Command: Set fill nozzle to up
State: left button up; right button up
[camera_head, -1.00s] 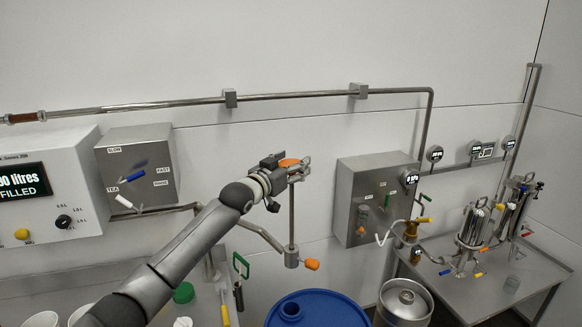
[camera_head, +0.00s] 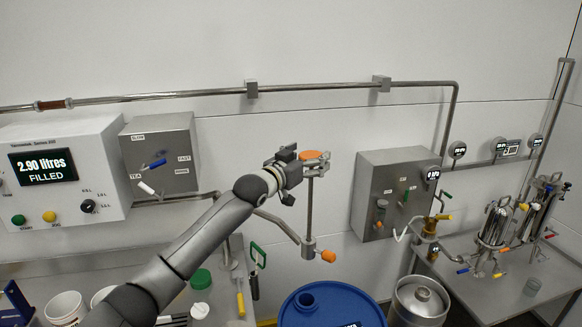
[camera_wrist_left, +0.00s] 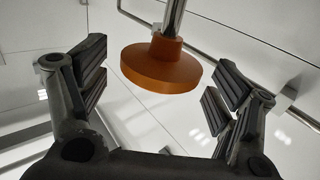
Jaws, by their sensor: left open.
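The fill nozzle is a thin upright metal rod (camera_head: 309,212) with an orange disc-shaped knob (camera_head: 310,155) at its top and an orange end piece (camera_head: 328,256) at its lower fitting. It stands above and behind the blue drum. My left gripper (camera_head: 306,170) is at the top of the rod, by the orange knob. In the left wrist view, the orange knob (camera_wrist_left: 162,68) lies between and beyond the two open fingers, with its metal rod (camera_wrist_left: 173,18) running up out of view. The fingers show a gap on both sides of it. My right gripper is not in view.
A blue drum (camera_head: 330,300) and a steel keg (camera_head: 420,298) stand below. A control box with a display (camera_head: 45,165) and a grey switch box (camera_head: 160,155) are at left. A grey valve box (camera_head: 392,190) is at right. A wall pipe (camera_head: 330,88) runs above.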

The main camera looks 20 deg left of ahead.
pick_arm(q)
jog(key=v, duration=1)
jog(key=shift+a, duration=0.1)
